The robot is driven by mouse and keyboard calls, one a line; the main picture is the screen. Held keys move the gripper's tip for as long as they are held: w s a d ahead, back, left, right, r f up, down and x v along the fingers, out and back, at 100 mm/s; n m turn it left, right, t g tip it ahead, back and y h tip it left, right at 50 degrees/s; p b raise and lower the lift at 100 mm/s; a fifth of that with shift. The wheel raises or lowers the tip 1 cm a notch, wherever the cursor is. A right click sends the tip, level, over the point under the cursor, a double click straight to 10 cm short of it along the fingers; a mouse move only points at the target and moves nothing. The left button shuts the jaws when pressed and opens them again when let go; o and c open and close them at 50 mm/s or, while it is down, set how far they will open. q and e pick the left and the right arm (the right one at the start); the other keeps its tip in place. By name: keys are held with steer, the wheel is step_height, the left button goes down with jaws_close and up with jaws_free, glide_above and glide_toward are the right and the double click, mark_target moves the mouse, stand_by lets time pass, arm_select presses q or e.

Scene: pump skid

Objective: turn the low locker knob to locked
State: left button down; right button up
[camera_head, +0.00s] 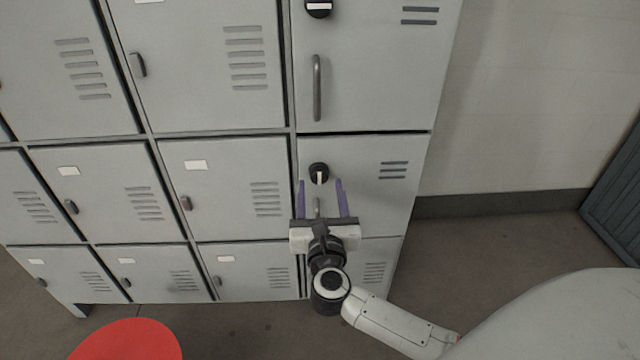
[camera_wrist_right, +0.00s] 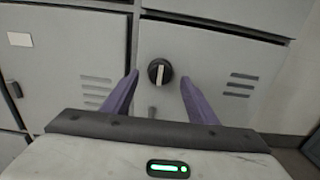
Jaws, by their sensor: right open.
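The low locker knob (camera_head: 319,173) is a round black knob with a white pointer bar, on the grey door (camera_head: 365,190) in the right column of lockers. Its white bar looks upright in the head view and the right wrist view, where the knob (camera_wrist_right: 160,72) sits near the middle. My right gripper (camera_head: 321,184) is open, its two purple fingers pointing up toward the door. In the right wrist view the fingertips (camera_wrist_right: 157,74) are on either side of the knob, with clear gaps and no visible contact. My left gripper is not in view.
A similar black knob (camera_head: 318,8) and a long vertical handle (camera_head: 317,88) are on the door above. A short handle (camera_head: 317,207) shows between my right fingers. A red round thing (camera_head: 128,342) is at the lower left. Open floor (camera_head: 490,250) lies right of the lockers.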

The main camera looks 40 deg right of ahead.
mark_target(319, 174)
steer(key=shift+x, duration=1.45)
steer(key=c, duration=1.1)
steer(key=shift+o, duration=0.2)
